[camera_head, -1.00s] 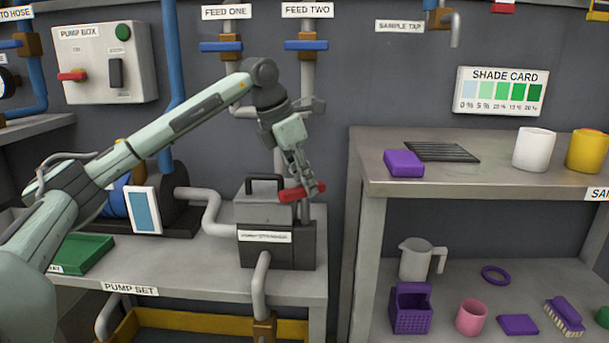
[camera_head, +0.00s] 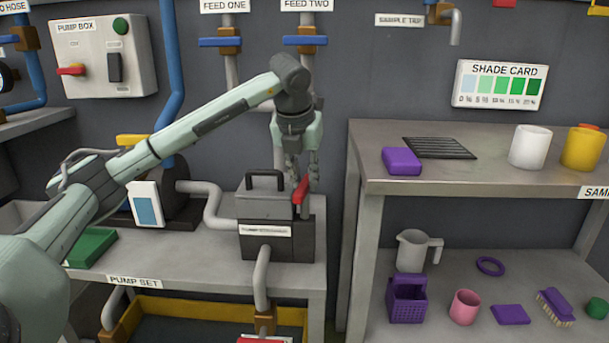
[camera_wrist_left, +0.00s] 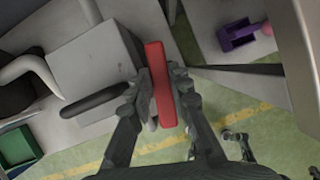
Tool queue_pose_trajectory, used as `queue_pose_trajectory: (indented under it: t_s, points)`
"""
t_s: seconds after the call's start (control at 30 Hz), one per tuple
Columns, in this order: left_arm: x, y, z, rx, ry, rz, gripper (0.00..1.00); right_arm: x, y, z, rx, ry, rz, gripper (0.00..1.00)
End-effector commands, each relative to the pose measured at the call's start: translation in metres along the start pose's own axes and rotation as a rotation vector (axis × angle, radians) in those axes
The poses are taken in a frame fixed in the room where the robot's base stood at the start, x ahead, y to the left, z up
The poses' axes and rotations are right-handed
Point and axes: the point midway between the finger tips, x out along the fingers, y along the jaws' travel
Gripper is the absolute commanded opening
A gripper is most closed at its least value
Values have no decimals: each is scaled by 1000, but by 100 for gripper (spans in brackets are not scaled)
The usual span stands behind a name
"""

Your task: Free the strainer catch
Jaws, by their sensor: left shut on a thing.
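The strainer (camera_head: 277,240) is a dark grey box with a lighter lid (camera_head: 262,203) and a black lid handle, on the pump bench. Its red catch (camera_head: 301,196) stands upright at the right end of the box. My left gripper (camera_head: 302,178) comes down from above and is shut on the catch. In the left wrist view the red catch (camera_wrist_left: 160,88) lies between the two fingertips, beside the lid and its black handle (camera_wrist_left: 95,101). The fingers hide part of the catch. Small dark finger-like shapes (camera_wrist_left: 237,145) low in the wrist view may be my right gripper.
A grey pipe (camera_head: 208,203) joins the strainer's left side and another (camera_head: 262,280) leaves its front. A green tray (camera_head: 92,247) lies at the bench's left. A gap separates the bench from the shelf (camera_head: 470,185) at right.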

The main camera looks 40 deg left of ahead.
Motion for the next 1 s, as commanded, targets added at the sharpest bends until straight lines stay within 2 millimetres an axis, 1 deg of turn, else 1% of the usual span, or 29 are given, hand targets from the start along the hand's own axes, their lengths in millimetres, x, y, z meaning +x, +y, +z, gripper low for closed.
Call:
queue_pose_trajectory:
  t_s: [0.2, 0.6, 0.63, 0.77, 0.8, 1.0]
  points:
    - [0, 0, 0, -33, 0, 13, 0, 3, -1, 0, 0, -1, -3, 0]
    - [0, 0, 0, -36, 0, 15, 0, 4, -1, 0, -1, -1, -3, 0]
    - [0, 0, 0, -36, 0, 15, 22, 4, -1, 0, -1, -1, -3, 0]
    - [0, 0, 0, -35, 0, 15, 38, 4, -1, 0, -1, 0, -3, 0]
    - [0, 0, 0, -35, 0, 15, 40, 4, -1, 0, -1, 0, -3, 0]
    - [0, 0, 0, -35, 0, 15, 40, 4, -1, -1, -1, 1, -3, 0]
